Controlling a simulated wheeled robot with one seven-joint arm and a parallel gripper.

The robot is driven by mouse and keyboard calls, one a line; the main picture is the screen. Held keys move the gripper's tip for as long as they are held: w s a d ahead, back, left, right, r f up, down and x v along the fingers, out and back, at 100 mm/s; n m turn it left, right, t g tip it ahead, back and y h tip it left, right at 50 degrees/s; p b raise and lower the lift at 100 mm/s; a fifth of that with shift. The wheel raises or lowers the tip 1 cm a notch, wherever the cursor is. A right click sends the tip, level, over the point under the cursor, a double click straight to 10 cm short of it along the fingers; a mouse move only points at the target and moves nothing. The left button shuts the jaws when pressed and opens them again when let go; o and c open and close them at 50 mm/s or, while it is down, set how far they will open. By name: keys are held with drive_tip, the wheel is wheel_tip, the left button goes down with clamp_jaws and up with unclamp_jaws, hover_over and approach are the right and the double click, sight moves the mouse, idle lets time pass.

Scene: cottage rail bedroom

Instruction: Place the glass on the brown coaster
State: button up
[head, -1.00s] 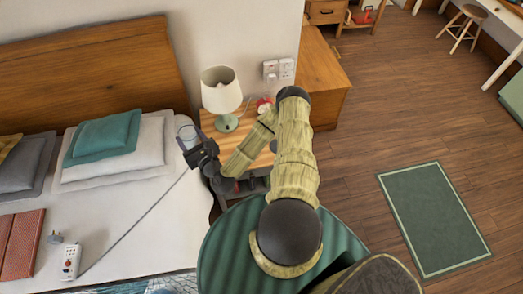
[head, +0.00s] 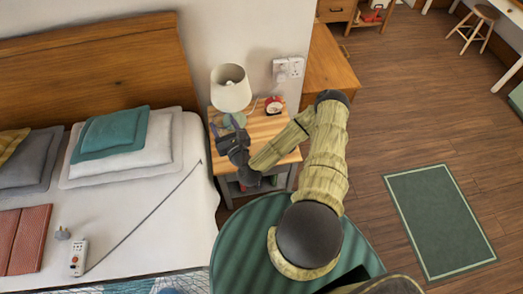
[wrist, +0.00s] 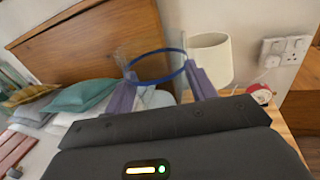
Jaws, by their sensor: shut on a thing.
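The glass (wrist: 152,92) is clear with a blue rim, and it stands between the two purple fingers of my gripper (wrist: 160,72) in the wrist view. My gripper is shut on it. In the head view my gripper (head: 226,130) is over the left part of the wooden nightstand (head: 272,127), in front of the lamp's green base. The glass is hard to make out there, and I cannot tell its height above the top. I cannot make out the brown coaster in either view; my gripper and arm cover part of the nightstand top.
A lamp with a cream shade (head: 231,88) stands at the nightstand's back left. A red alarm clock (head: 274,104) stands at the back right, below wall sockets (head: 288,68). The bed (head: 150,220) borders the left side. Some bare wood shows between clock and arm.

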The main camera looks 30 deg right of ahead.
drive_tip(key=shift+f, duration=0.1)
drive_tip(key=shift+w+f+b, duration=0.1)
drive_tip(key=shift+f+b, duration=0.2)
drive_tip(key=shift+b, duration=0.15)
drive_tip(key=w+d+f+y+b, duration=0.1)
drive_tip(key=w+d+f+b, duration=0.2)
drive_tip(key=f+b, duration=0.5)
drive_tip(key=w+d+f+b, duration=0.35)
drive_tip(key=f+b, duration=0.35)
drive_tip(key=b, duration=0.3)
drive_tip(key=n+y+b, duration=0.2)
drive_tip(key=b, duration=1.3)
hover_over(260, 146)
drive_tip(key=s+a, duration=0.2)
drive_tip(key=s, duration=0.1)
wheel_tip(260, 146, down, 11)
drive_tip(key=shift+w+d, duration=0.1)
drive_tip(key=shift+d, duration=0.35)
drive_tip(key=shift+f+b, duration=0.5)
drive_tip(key=shift+f, duration=2.65)
drive_tip(key=shift+f, duration=0.1)
drive_tip(key=shift+f, duration=1.75)
